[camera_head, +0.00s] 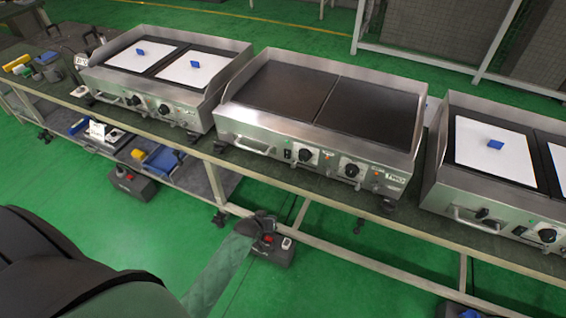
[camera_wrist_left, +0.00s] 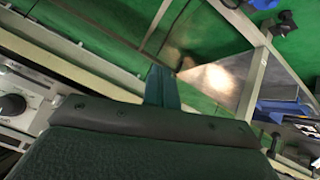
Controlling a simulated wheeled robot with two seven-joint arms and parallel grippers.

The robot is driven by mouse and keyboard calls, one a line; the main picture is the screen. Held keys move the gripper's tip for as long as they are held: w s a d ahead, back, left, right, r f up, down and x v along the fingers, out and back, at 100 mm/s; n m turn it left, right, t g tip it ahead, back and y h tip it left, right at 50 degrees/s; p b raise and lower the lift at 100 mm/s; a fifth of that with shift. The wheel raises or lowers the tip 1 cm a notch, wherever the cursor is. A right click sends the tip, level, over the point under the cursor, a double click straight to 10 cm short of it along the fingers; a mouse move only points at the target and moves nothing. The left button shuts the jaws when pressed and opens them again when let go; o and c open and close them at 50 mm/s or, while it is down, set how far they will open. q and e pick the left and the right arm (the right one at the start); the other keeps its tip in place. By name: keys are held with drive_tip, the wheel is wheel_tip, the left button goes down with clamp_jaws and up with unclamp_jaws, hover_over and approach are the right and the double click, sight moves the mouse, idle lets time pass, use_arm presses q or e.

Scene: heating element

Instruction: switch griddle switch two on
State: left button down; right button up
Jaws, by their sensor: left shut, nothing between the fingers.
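The middle griddle (camera_head: 320,125) has a steel body, two dark bare plates and a label reading TWO at the right of its front. Its front panel carries a small dark switch (camera_head: 288,154) near a green light, a left black knob (camera_head: 304,155) and a right black knob (camera_head: 351,170). The switch's position is too small to tell. My left gripper (camera_head: 257,224) is shut and empty, below and in front of this griddle, apart from its panel. In the left wrist view its finger (camera_wrist_left: 163,88) points over the green floor. My right gripper is out of view.
A left griddle (camera_head: 160,75) and a right griddle (camera_head: 500,160), both with white sheets and blue handles, stand on the same bench. Black boxes with red buttons (camera_head: 278,250) (camera_head: 130,184) sit below.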

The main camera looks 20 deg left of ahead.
sight(286, 158)
use_arm(q)
drive_tip(key=w+a+r+n+t, duration=0.1)
drive_tip(key=w+r+n+t, duration=0.2)
drive_tip(key=r+n, duration=0.3)
drive_tip(key=w+a+r+n+t, duration=0.1)
drive_tip(key=w+r+n+t, duration=0.2)
drive_tip(key=r+n, duration=0.4)
drive_tip(key=shift+a+r+n+t, duration=0.3)
drive_tip(key=shift+a+n+t, duration=0.1)
drive_tip(key=shift+n+t, duration=0.3)
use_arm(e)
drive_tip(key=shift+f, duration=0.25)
use_arm(q)
drive_tip(key=shift+w, duration=0.1)
